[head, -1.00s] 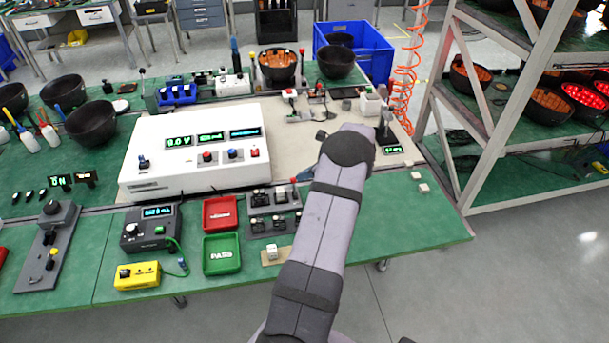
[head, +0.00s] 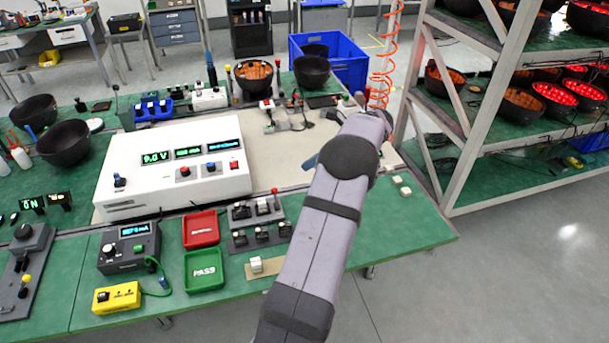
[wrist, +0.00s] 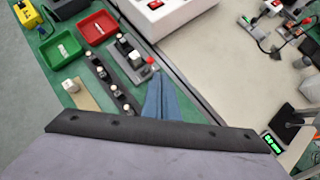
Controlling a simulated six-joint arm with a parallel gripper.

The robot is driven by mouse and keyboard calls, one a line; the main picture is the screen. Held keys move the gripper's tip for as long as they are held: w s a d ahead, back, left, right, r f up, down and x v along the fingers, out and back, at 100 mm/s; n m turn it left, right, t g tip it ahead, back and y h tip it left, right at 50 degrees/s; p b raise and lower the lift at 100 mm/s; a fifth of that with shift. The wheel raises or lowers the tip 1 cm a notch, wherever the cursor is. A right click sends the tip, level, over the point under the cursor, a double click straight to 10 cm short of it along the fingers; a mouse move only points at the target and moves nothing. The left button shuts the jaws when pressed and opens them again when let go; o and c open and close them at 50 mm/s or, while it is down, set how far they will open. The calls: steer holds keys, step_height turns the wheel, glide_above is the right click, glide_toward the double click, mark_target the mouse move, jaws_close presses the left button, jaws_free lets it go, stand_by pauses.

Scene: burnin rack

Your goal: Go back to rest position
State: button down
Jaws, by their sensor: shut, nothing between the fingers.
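My gripper shows in the wrist view as blue-grey fingers (wrist: 168,98) pressed together, with nothing between them. In the head view only a small bluish tip (head: 311,161) shows beside my grey arm; the arm hides the rest. The gripper hangs over the bench near the small switch modules (head: 258,205), and it is apart from the red tray (head: 201,230) and the green PASS tray (head: 205,270). From these views I cannot tell its exact height above the bench.
The white power supply (head: 130,190) stands left of my arm on the green bench (head: 405,225). A blue crate (head: 345,62) and black bowls stand at the back. A metal rack (head: 475,125) with lit bowls is to the right. The beige mat (head: 280,155) has bare room.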

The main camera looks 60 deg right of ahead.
steer(key=shift+s+d+r, duration=0.1)
steer(key=shift+s+r, duration=0.1)
steer(key=shift+r, duration=0.15)
steer(key=shift+w, duration=0.1)
steer(key=w+a+n+g+y, duration=0.25)
steer(key=w+a+n, duration=0.65)
steer(key=a, duration=0.5)
steer(key=a+f+n+g+h, duration=0.15)
steer(key=a+n+g, duration=0.35)
steer(key=a+n, duration=1.8)
steer(key=s+a+f+n+h, duration=0.1)
steer(key=s+a+n, duration=0.1)
steer(key=s+a, duration=0.45)
steer(key=s+a+f+n, duration=0.2)
steer(key=s+a, duration=0.2)
steer(key=a, duration=0.5)
step_height(320, 180, down, 17)
steer(key=b, duration=1.7)
steer(key=shift+a+g, duration=0.15)
steer(key=shift+g, duration=0.3)
